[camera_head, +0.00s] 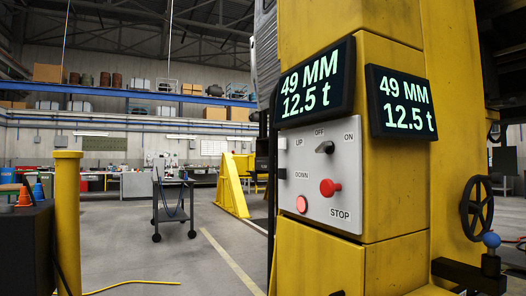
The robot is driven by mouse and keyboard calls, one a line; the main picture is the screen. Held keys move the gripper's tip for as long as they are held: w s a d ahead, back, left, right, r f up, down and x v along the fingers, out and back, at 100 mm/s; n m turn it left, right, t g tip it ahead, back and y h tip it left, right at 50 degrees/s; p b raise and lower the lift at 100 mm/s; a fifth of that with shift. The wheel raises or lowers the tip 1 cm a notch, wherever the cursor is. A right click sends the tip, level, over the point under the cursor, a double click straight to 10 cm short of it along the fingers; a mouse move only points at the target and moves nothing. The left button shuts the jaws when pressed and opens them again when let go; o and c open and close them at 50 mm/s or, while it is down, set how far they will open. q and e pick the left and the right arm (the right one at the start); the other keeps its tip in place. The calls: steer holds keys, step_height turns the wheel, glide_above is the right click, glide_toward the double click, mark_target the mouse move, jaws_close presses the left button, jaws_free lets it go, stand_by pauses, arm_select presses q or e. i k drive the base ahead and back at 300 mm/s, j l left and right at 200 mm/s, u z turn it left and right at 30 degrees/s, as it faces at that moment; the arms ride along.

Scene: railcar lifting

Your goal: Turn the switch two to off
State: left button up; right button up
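A grey control panel (318,217) is fixed to the yellow column (397,190). A black rotary switch (325,147) sits near its top, between the printed words OFF and ON. Its handle looks roughly sideways; I cannot tell its exact setting. A red knob (330,187) sticks out below it, above the word STOP. A round red button (301,204) is at the lower left, below the word DOWN. UP is printed at the upper left. No control carries a visible "two". Neither gripper is recognisable in view.
Two black displays, a left one (316,84) and a right one (401,101), read 49 MM and 12.5 t. A black handwheel (477,207) is at right. A yellow post (67,222) and a trolley (173,208) stand left.

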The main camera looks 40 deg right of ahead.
mark_target(328, 147)
steer(key=i+z, duration=0.2)
steer(key=i, duration=0.25)
steer(key=i+j+z, duration=0.2)
steer(key=i, duration=0.25)
steer(key=i+j+z, duration=0.2)
steer(key=i, duration=0.25)
